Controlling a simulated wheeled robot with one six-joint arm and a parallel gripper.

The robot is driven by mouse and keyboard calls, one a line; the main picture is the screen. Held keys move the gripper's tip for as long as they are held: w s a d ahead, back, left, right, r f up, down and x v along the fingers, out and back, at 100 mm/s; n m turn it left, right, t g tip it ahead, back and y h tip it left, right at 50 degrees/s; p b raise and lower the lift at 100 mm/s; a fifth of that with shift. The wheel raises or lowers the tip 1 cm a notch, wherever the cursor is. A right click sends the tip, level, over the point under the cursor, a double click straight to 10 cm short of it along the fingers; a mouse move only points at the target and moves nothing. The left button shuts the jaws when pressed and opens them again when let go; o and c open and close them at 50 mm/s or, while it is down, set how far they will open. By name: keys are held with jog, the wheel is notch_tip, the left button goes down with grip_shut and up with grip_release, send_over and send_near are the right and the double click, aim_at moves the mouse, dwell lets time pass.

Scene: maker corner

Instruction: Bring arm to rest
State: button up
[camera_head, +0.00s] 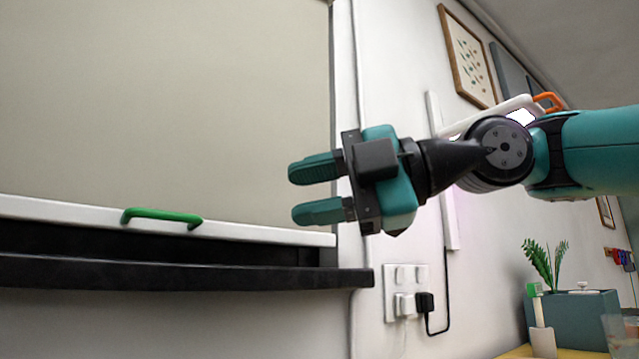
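My gripper (293,191) is in the middle of the view, with two teal fingers pointing left. The fingers are apart with a clear gap between them, and nothing is held. My teal arm (600,150) reaches in from the right edge, and a dark wrist joint (502,152) links it to the gripper. The gripper hangs in the air in front of the wall and the right edge of a pale panel.
The pale panel (160,100) has a white bottom rail with a green handle (162,216), above a dark ledge (180,272). A socket plate (391,278) with plugs is on the wall. At lower right are a teal box (575,318) and a plant (545,262).

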jog(key=shift+s+d, duration=0.1)
jog(key=shift+d, duration=0.3)
jog(key=d+f+m+h, duration=0.2)
jog(key=f+m+h, duration=0.1)
jog(key=f+m, duration=0.55)
jog(key=d+f+m+h, duration=0.25)
jog(key=f+m, duration=0.25)
jog(key=f, duration=0.7)
jog(key=s+d+f+m+g+h, duration=0.25)
jog(key=s+d+f+m, duration=0.2)
jog(key=f, duration=0.45)
jog(key=s+d+f+m+g+h, duration=0.1)
jog(key=s+d+f+m+h, duration=0.2)
jog(key=s+f+m, duration=0.45)
notch_tip(320, 180, up, 35)
jog(key=p, duration=3.6)
jog(key=shift+w+d+n+h, duration=0.3)
jog(key=shift+w+n, duration=0.1)
jog(key=shift+n, duration=0.05)
